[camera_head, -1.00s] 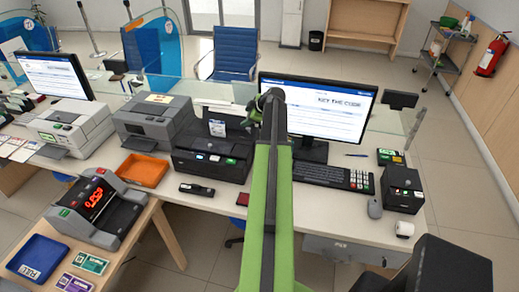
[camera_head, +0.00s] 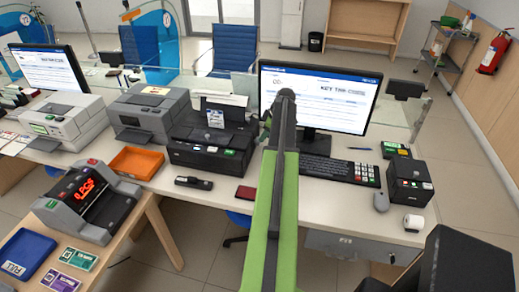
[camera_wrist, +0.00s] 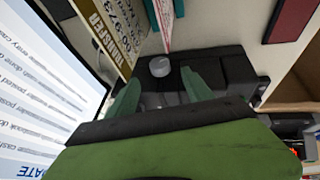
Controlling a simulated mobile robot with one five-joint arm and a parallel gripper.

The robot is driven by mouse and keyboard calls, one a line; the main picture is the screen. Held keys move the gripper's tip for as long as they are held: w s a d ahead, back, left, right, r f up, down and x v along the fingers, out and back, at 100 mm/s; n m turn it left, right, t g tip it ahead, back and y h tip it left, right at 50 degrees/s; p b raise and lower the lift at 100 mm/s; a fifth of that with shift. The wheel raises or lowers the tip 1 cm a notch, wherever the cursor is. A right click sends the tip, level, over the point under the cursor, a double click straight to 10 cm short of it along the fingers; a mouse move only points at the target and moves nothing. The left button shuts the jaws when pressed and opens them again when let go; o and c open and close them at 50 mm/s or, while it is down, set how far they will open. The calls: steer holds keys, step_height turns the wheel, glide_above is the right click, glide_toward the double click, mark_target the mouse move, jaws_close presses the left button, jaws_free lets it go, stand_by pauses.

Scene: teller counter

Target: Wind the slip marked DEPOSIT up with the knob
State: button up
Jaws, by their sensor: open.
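A dark machine (camera_head: 208,152) stands on the counter left of my arm in the head view. A pale slip (camera_head: 215,118) stands up from its top; its print is too small to read. In the wrist view, a round grey knob (camera_wrist: 160,66) shows against a dark body (camera_wrist: 225,66). My gripper (camera_wrist: 157,82) is open, with its two green fingers spread. The knob appears between and a little beyond the fingertips; I cannot tell whether they touch it. A thin white strip with red lines (camera_wrist: 166,22) rises above the knob.
A monitor (camera_head: 318,100) and keyboard (camera_head: 325,168) stand close right of the dark machine. A red pad (camera_head: 245,193), a dark handheld item (camera_head: 193,182) and an orange tray (camera_head: 136,162) lie nearby. Grey machines (camera_head: 148,116) stand farther left.

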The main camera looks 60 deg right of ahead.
mark_target(257, 141)
steer(key=b+x, duration=0.5)
steer(key=x, duration=0.3)
steer(key=shift+s, duration=0.1)
steer(key=shift+r, duration=0.15)
jaws_close()
